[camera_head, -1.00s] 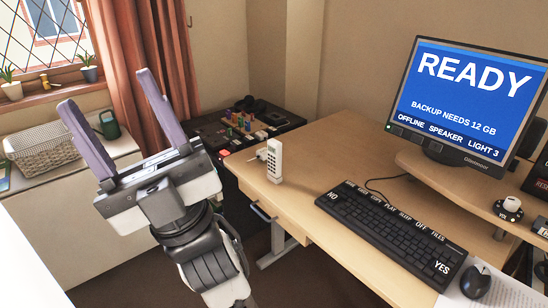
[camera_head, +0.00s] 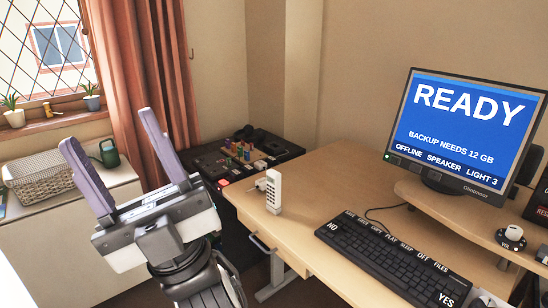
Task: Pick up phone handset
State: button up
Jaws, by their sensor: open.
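The white phone handset (camera_head: 274,191) stands upright near the left edge of the wooden desk, its keypad facing the camera. My gripper (camera_head: 112,158) is in the left of the view, its two purple fingers pointing up and spread wide apart. It is open and empty. In the picture it is well to the left of the handset and does not touch it.
The desk (camera_head: 345,172) holds a black keyboard (camera_head: 390,255) and a monitor (camera_head: 465,130) on a raised shelf. A dark cabinet (camera_head: 215,158) with small coloured items stands behind the handset. A wicker basket (camera_head: 40,178) and green watering can (camera_head: 109,153) are at left.

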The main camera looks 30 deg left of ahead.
aim_at(273, 177)
jog(key=u, duration=0.9)
jog(key=i+j+u, duration=0.25)
jog(key=u, duration=0.15)
jog(key=i+j+u, duration=0.25)
jog(key=u, duration=0.15)
